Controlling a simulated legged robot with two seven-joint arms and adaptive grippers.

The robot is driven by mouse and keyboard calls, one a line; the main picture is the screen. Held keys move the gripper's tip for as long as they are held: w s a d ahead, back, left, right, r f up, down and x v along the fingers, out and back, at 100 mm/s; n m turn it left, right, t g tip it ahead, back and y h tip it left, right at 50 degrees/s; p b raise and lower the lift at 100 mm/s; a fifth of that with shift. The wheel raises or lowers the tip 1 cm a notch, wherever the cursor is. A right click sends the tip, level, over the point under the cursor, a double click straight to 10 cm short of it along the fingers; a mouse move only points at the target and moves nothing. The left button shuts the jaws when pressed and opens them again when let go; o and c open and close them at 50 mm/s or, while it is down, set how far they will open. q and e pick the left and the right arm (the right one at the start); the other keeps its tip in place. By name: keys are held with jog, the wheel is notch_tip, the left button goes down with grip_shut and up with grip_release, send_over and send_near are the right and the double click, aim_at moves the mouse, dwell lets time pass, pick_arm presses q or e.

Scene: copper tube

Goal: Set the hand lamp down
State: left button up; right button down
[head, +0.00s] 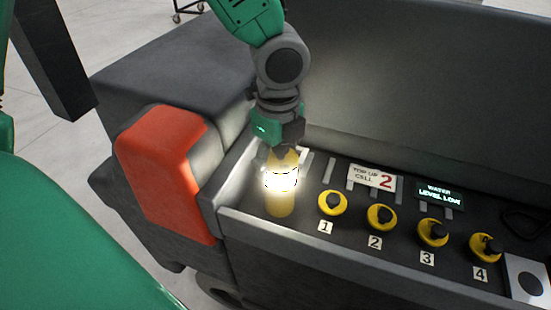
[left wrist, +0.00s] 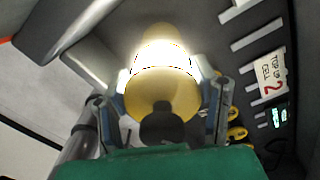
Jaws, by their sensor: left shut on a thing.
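The hand lamp (head: 281,203) is a yellow cylinder with a brightly glowing white band. It stands upright at the left end of the dark tray-like top, left of the cap marked 1. My left gripper (head: 279,148) is above it and shut on its upper end. In the left wrist view the lamp (left wrist: 162,92) sits between the two fingers of my left gripper (left wrist: 168,105). Its lower end is near or on the dark surface; I cannot tell if it touches. My right gripper is not in view.
Yellow caps numbered 1 to 4 (head: 381,217) stand in a row to the right. A card reading "TOP UP CELL 2" (head: 372,178) and a "WATER LEVEL LOW" display (head: 439,195) lie behind them. A grey rim (head: 350,272) runs along the front. An orange block (head: 165,165) is at left.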

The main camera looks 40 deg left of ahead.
pick_arm(q)
jog(key=shift+w+d, duration=0.1)
jog(key=shift+d, duration=0.15)
jog(key=o, duration=1.4)
jog(key=shift+a+f, duration=0.1)
jog(key=shift+f, duration=0.05)
jog(key=shift+o, duration=1.4)
jog(key=shift+a, duration=0.8)
jog(key=shift+r, duration=0.25)
jog(key=r, duration=0.7)
jog(key=d+r, duration=0.1)
jog(key=r, duration=0.3)
jog(key=shift+d+p, duration=0.1)
jog(key=shift+p, duration=0.3)
jog(key=shift+a+r, duration=0.3)
jog(key=shift+a, duration=0.15)
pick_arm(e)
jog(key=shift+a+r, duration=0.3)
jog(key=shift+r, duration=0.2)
pick_arm(q)
jog(key=shift+d, duration=0.1)
